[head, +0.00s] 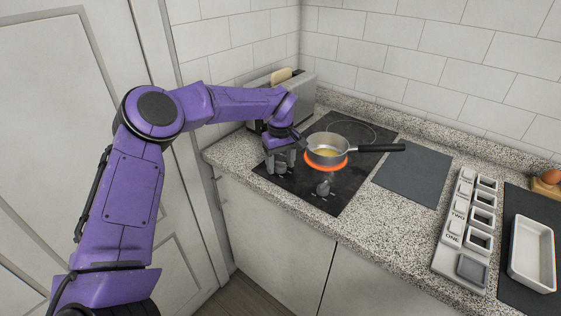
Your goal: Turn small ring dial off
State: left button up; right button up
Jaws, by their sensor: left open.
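A black hob (346,193) is set in the speckled counter. Its near ring (327,166) glows orange under a small grey saucepan (325,142) with yellowish contents; the far ring (367,129) is dark. One dial (323,187) stands clear at the front of the hob, in front of the pan. A second dial (281,168) shows at the front left, between or just behind the fingers of my left gripper (281,161). The gripper points down with its jaws open around or close beside that dial; contact cannot be told. My right gripper is not in view.
A toaster (305,90) with bread stands behind my left arm. The pan's black handle (382,148) reaches right over a dark mat (414,172). A labelled block with square compartments (449,236) and a white tray (516,262) lie farther right.

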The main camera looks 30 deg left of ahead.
pick_arm(q)
jog(key=c, duration=1)
jog(key=shift+c, duration=0.2)
jog(key=shift+n, duration=0.3)
jog(key=shift+n+p, duration=0.3)
jog(key=shift+n, duration=0.7)
jog(key=n, duration=0.3)
jog(key=shift+n, duration=0.3)
jog(key=n, duration=0.3)
jog(key=shift+w+n, duration=0.1)
jog(key=shift+n, duration=0.2)
jog(key=shift+n+b, duration=0.45)
jog(key=shift+n, duration=1.75)
